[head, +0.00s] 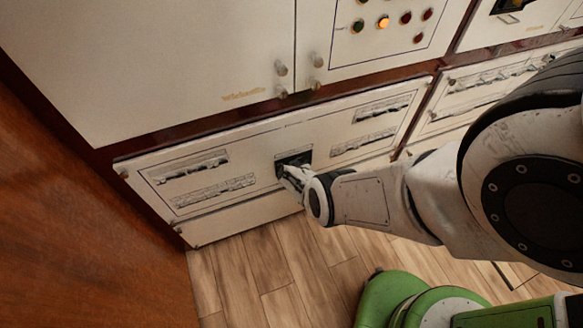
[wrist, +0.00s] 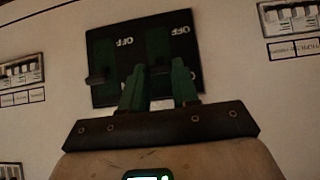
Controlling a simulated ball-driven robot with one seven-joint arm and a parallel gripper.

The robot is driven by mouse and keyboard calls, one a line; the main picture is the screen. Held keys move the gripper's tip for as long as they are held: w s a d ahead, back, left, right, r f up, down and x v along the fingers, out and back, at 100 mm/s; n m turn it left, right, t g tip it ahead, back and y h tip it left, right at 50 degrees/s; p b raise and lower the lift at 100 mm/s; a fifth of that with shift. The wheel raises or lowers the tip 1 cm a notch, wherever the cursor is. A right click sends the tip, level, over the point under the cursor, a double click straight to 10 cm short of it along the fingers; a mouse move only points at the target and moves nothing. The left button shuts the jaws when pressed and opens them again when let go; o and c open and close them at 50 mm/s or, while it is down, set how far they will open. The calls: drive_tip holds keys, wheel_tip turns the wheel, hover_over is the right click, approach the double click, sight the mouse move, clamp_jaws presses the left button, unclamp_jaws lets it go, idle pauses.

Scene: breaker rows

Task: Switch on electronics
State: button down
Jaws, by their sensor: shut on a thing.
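A black breaker plate (head: 294,157) sits in the middle of the low cream panel. In the wrist view the plate (wrist: 145,32) shows two dark green switches side by side, each with an upside-down "OFF" label above it. The left switch (wrist: 102,55) has its lever sticking out, clear of my fingers. My gripper (wrist: 158,82) is at the right switch (wrist: 158,45), its two green fingers on either side of that lever and shut on it. In the head view my gripper (head: 291,172) reaches the plate and hides part of it.
Rows of small breakers flank the plate, left (head: 190,166) and right (head: 382,108). Above are a large cream cabinet door (head: 170,60) and a panel with coloured lamps (head: 384,22). A brown wooden surface (head: 70,220) stands at the left. Wood floor (head: 262,265) lies in front.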

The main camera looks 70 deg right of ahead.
drive_tip(key=shift+w, duration=0.1)
idle(0.4)
drive_tip(key=c, duration=0.8)
unclamp_jaws()
drive_tip(key=shift+c, duration=0.2)
